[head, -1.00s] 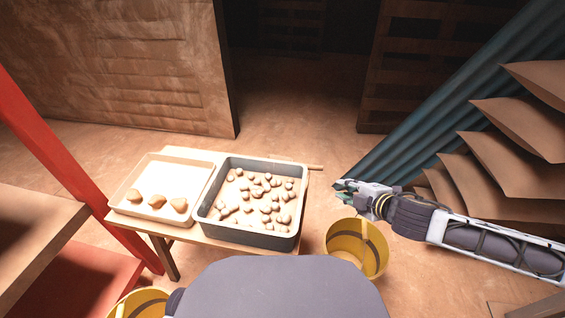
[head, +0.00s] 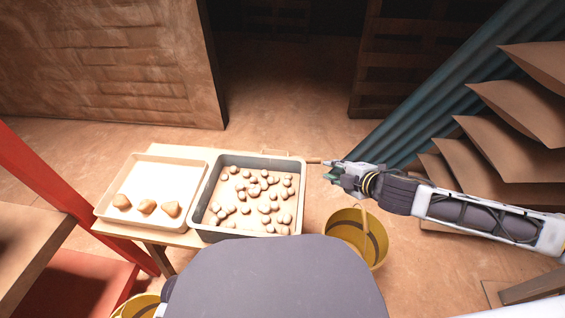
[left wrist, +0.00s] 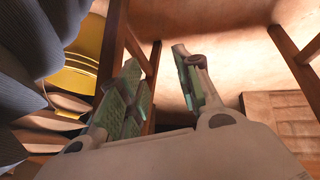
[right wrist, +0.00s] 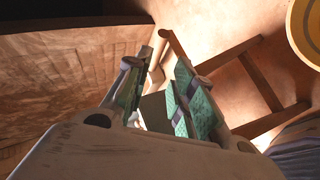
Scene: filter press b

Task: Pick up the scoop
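A thin brown rod (head: 314,161), which looks like the scoop's handle, sticks out to the right past the far right corner of the grey bin (head: 303,196). The scoop's head cannot be made out. My right gripper (head: 330,170) is open at the rod's right end; whether it touches the rod I cannot tell. In the right wrist view its fingers (right wrist: 155,95) are apart, with a brown bar (right wrist: 172,45) beyond them. My left gripper (left wrist: 158,85) is outside the head view; the left wrist view shows it open and empty.
The bin holds several rounded lumps. A pale tray (head: 108,203) with 3 lumps stands left of it on a wooden table (head: 178,238). A yellow bucket (head: 372,250) stands below my right arm. Brown stacked sheets (head: 500,140) are at the right.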

